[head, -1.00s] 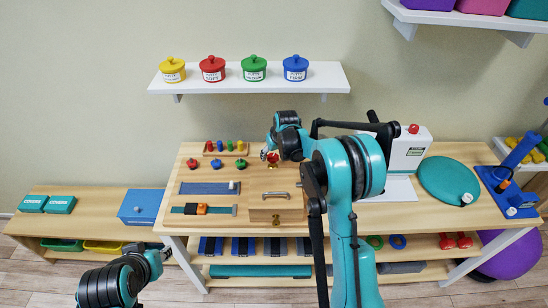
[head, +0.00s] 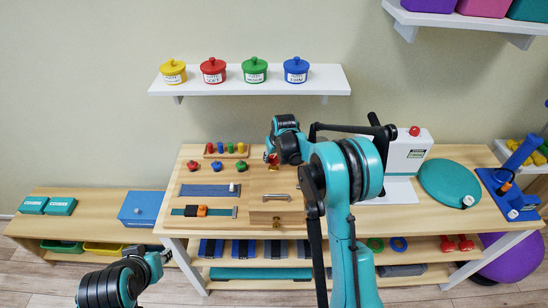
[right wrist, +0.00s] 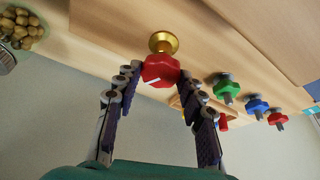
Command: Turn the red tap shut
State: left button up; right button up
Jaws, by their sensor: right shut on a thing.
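The red tap (right wrist: 160,71) has a lobed red handle with a white mark, on a brass stem on the wooden board. In the head view the red tap (head: 272,159) is partly hidden by my right gripper (head: 269,154). In the right wrist view my right gripper (right wrist: 158,78) has one finger on each side of the red handle, shut on it. My left gripper (head: 161,256) is low at the left, away from the table, and its jaws are too small to read.
Small red (head: 192,166), blue (head: 216,165) and green (head: 241,166) knobs stand left of the tap. A peg rack (head: 226,153) is behind them. A wooden drawer box (head: 277,213) is in front. A white machine (head: 408,150) and teal disc (head: 449,181) stand right.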

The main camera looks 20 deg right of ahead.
jog(key=m+h, duration=0.1)
jog(key=m, duration=0.1)
jog(key=m+h, duration=0.1)
jog(key=m, duration=0.2)
jog(key=shift+a+m, duration=0.2)
jog(key=shift+m, duration=0.1)
jog(key=m+g+h, duration=0.1)
jog(key=m, duration=0.1)
jog(key=m+h, duration=0.1)
jog(key=m, duration=0.2)
jog(key=shift+w+a+m+g, duration=0.1)
jog(key=shift+w+m+g, duration=0.05)
jog(key=shift+m+g, duration=0.2)
jog(key=m+g, duration=0.1)
jog(key=m, duration=0.1)
jog(key=m+g, duration=0.1)
jog(key=m, duration=0.2)
jog(key=shift+w+h+p, duration=0.1)
jog(key=shift+h+p, duration=0.3)
jog(key=m+g, duration=0.2)
jog(key=m, duration=0.3)
jog(key=shift+w+p, duration=0.1)
jog(key=shift+p, duration=0.3)
jog(key=o, duration=1.2)
jog(key=shift+c, duration=0.2)
